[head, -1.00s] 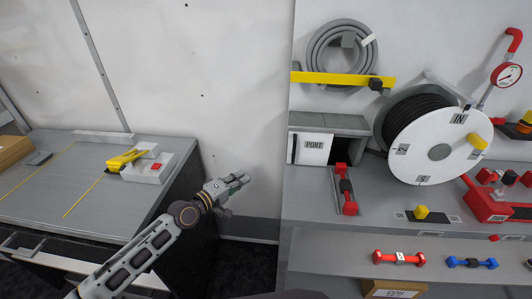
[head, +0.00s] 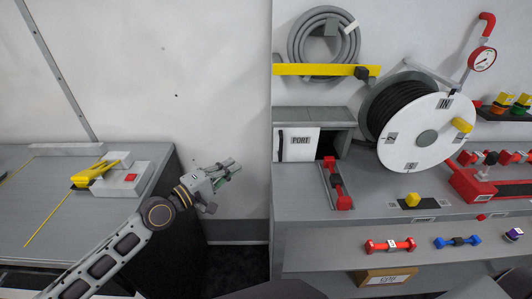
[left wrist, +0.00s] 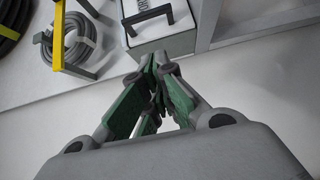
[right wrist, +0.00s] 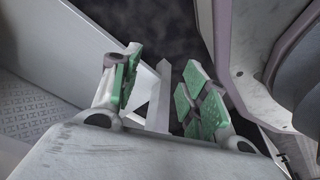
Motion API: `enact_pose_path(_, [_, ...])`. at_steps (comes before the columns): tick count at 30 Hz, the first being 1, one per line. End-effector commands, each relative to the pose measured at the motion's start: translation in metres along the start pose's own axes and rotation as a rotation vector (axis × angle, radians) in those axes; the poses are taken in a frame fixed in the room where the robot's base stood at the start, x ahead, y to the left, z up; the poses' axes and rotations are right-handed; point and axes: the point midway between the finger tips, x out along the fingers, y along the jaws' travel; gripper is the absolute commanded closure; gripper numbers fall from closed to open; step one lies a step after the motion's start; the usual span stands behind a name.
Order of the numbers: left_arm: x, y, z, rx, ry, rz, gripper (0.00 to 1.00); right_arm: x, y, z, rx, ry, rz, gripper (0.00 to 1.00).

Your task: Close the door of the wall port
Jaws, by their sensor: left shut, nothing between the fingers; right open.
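The wall port is a grey box (head: 313,114) on the counter against the wall. Its white door (head: 298,150), labelled PORT with a black handle at its left edge, stands open, and a dark gap (head: 328,145) shows at its right. The door (left wrist: 160,38) and its black handle also show at the top of the left wrist view. My left gripper (head: 233,166) is shut and empty, left of the door and a little lower, apart from it. My right gripper (right wrist: 158,90) is open and empty in the right wrist view, outside the head view.
A red-handled valve (head: 337,185) stands on the counter just right of the door's front. A hose reel (head: 428,138) is to the right, and a yellow bar (head: 320,70) with a coiled hose is above. A side bench (head: 60,210) is at left. Bare wall lies behind my left gripper.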

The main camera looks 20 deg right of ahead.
Motion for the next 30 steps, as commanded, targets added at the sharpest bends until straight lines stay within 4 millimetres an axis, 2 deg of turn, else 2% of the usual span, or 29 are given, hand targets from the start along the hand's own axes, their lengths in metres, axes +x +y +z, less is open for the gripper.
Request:
enact_pose_path(8, [0.018,0.002,0.000,0.001,-0.001,0.001,1.00,0.004,0.002,0.008,0.000,0.004,0.003,0.55])
enact_pose_path(30, [0.086,0.001,0.000,0.001,0.000,0.002,1.00,0.018,0.017,0.033,-0.004,0.013,0.020,0.55])
